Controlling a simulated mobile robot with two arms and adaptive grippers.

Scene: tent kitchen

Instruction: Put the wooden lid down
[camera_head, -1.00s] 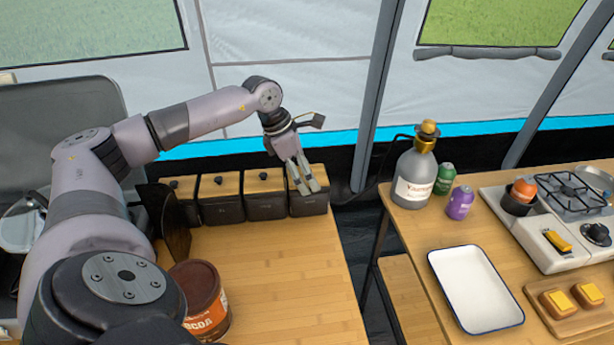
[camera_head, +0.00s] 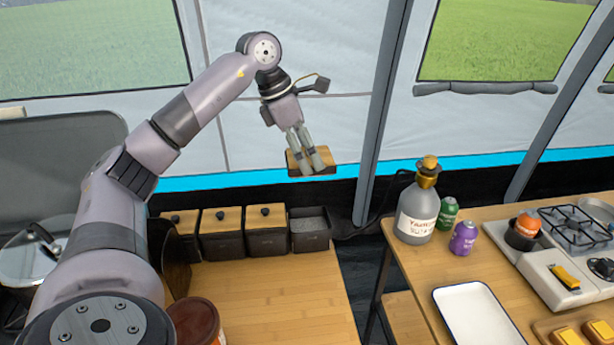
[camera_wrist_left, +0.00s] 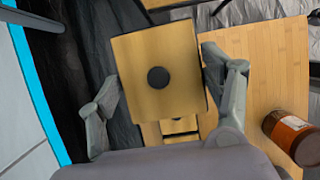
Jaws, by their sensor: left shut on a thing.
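The square wooden lid (camera_head: 328,158) with a dark knob hangs in the air, held by my left gripper (camera_head: 311,168). In the left wrist view the lid (camera_wrist_left: 182,50) shows its top and round black knob between the fingers of the left gripper (camera_wrist_left: 165,100). The lid is well above and behind the row of dark canisters. The rightmost canister (camera_head: 310,241) has no lid, and greyish contents show inside it. My right gripper is not in view.
Several canisters with wooden lids (camera_head: 221,219) stand left of the uncovered one. A cocoa tin (camera_head: 196,322) is at the near left of the wooden counter (camera_head: 275,300), whose middle is clear. A gap separates it from the right table with a grey bottle (camera_head: 417,210) and white tray (camera_head: 475,318).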

